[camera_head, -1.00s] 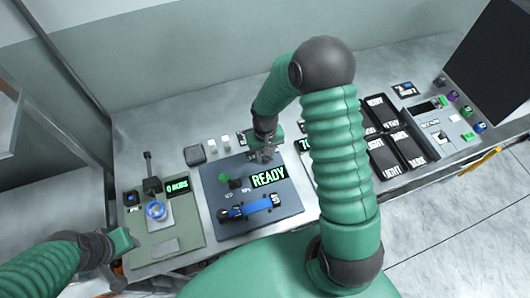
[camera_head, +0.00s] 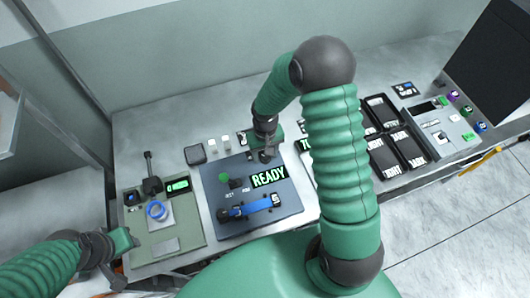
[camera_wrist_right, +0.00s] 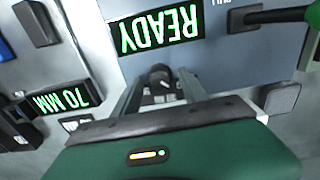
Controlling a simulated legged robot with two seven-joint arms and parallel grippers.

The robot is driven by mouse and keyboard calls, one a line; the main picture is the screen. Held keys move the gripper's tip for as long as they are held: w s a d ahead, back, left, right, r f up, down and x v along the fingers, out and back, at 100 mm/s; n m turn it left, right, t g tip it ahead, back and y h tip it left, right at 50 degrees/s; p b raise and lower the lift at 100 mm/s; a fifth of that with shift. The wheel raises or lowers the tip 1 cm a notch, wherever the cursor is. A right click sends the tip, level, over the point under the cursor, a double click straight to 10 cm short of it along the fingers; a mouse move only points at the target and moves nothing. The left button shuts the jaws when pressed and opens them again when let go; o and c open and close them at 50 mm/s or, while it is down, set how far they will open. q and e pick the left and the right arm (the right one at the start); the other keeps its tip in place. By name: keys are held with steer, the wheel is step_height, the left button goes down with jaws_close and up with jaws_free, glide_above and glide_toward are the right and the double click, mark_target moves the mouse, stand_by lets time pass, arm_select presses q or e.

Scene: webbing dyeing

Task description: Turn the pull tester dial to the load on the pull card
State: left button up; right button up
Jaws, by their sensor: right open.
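The pull tester is a blue-grey panel (camera_head: 213,178) with a lit READY display (camera_head: 269,176), which reads upside down in the right wrist view (camera_wrist_right: 160,29). A blue webbing strip (camera_head: 250,206) lies across two dark clamps on it. A dark round dial (camera_wrist_right: 160,76) with a pale mark stands between the fingers of my right gripper (camera_wrist_right: 160,92); I cannot tell whether they touch it. That gripper (camera_head: 263,155) is open over the panel's far edge. My left gripper (camera_head: 125,240) is at the lower left, its jaws unclear. I cannot identify the pull card.
Black labelled trays (camera_head: 383,160) and a console (camera_head: 450,130) are at the right. My right arm hides part of the bench. A 70 MM display (camera_wrist_right: 62,100) is beside the tester.

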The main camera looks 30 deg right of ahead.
steer(key=shift+r, duration=0.1)
step_height(320, 180, up, 17)
steer(key=shift+f+b, duration=0.2)
steer(key=shift+b, duration=0.2)
steer(key=s+a+f+n+t, duration=0.2)
steer(key=s+a+f, duration=0.2)
steer(key=s+a, duration=0.3)
steer(key=s, duration=0.2)
steer(key=shift+s+f+n+t, duration=0.25)
steer(key=shift+s+n+t, duration=0.05)
steer(key=shift+s+a, duration=0.15)
steer(key=shift+a, duration=0.05)
steer(key=shift+c, duration=0.2)
